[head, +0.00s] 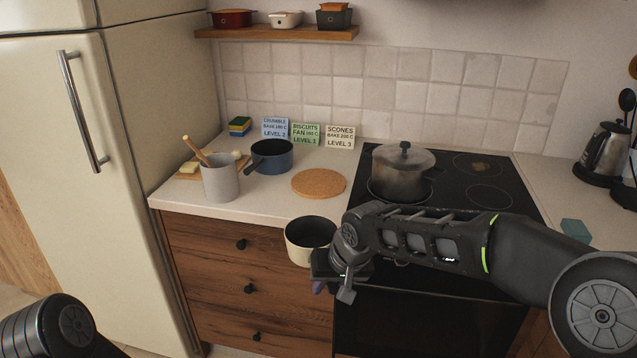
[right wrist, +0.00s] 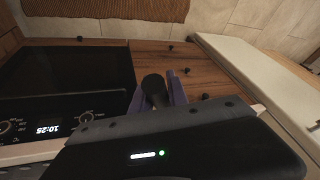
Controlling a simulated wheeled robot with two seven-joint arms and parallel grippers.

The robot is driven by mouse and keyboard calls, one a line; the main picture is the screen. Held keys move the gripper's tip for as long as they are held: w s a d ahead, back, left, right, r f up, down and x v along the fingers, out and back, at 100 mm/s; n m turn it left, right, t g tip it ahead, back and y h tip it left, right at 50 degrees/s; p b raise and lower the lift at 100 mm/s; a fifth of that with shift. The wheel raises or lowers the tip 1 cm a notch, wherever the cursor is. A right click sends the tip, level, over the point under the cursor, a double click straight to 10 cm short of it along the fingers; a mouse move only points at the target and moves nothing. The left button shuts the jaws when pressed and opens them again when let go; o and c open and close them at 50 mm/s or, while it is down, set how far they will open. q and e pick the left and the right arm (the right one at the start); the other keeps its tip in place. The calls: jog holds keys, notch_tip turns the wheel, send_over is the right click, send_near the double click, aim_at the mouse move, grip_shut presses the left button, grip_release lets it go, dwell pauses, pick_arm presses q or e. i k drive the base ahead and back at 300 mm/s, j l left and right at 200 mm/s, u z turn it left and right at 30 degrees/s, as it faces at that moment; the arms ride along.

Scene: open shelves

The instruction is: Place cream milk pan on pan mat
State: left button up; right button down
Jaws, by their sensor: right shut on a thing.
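The cream milk pan (head: 310,236) has a cream outside and a dark inside. It is held upright in front of the drawer fronts, near the counter's front edge. My right gripper (head: 330,278) is shut on the pan's handle; the dark handle (right wrist: 153,86) shows between the fingers (right wrist: 158,97) in the right wrist view. The pan's body is not clear there. The round cork pan mat (head: 319,182) lies bare on the counter, behind the pan and left of the stove. My left arm shows at the lower left, but its gripper is out of view.
A grey pot (head: 402,170) stands on the black cooktop (head: 480,185). A blue pan (head: 271,157) and a grey utensil crock (head: 220,178) stand left of the mat. Recipe cards (head: 306,135) lean behind. The counter strip in front of the mat is clear.

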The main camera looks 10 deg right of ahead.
aim_at(338, 188)
jog(key=i+l+u, duration=0.1)
jog(key=l+u, duration=0.6)
jog(key=l, duration=0.15)
jog(key=l+u, duration=0.35)
jog(key=k+l, duration=0.05)
jog(key=l, duration=0.05)
